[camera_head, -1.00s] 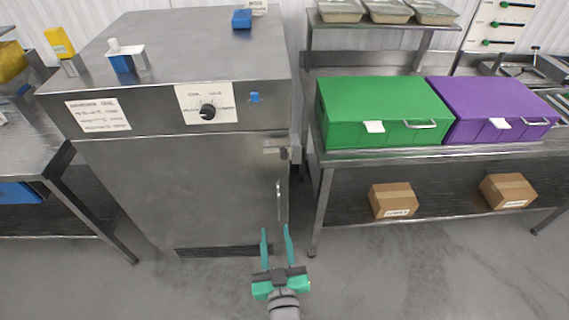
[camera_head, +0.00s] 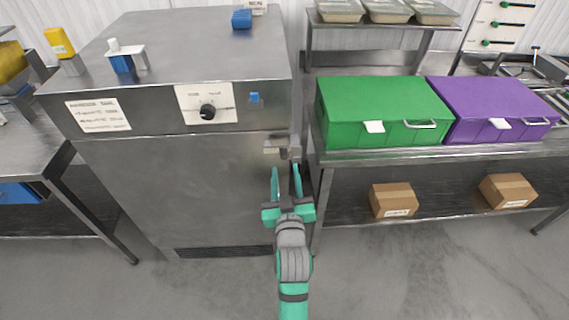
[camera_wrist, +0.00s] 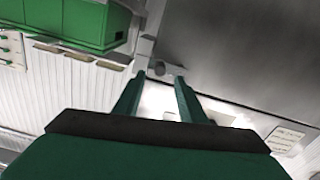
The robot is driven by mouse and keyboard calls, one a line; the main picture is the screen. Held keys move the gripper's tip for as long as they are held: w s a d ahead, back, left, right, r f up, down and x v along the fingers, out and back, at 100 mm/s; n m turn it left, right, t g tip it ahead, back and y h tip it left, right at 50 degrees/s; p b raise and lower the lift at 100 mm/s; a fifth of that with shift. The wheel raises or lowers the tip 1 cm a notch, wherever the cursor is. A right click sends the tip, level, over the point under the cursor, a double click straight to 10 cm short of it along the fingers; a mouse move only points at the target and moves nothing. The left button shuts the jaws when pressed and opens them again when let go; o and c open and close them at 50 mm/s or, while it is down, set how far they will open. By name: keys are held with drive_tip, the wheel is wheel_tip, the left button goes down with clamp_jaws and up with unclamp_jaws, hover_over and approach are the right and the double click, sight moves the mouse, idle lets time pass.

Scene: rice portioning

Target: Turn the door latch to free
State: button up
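The door latch (camera_head: 283,146) is a small grey metal piece at the upper right edge of the steel cabinet's door (camera_head: 190,190). My gripper (camera_head: 286,170) is just below the latch in the head view, with its two green fingers pointing up toward it. The fingers are apart with nothing between them. In the wrist view, the latch (camera_wrist: 160,69) shows just beyond the fingertips of my gripper (camera_wrist: 156,80), and I see no contact. The door's vertical handle is hidden behind my gripper in the head view.
A steel table right of the cabinet holds a green box (camera_head: 380,110) and a purple box (camera_head: 490,108). Two cardboard boxes, one of them here (camera_head: 393,200), sit on its lower shelf. A dial (camera_head: 207,111) is on the cabinet front. The floor in front is clear.

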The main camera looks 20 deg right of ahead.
sight(284, 158)
drive_tip(key=shift+x, duration=2.2)
clamp_jaws()
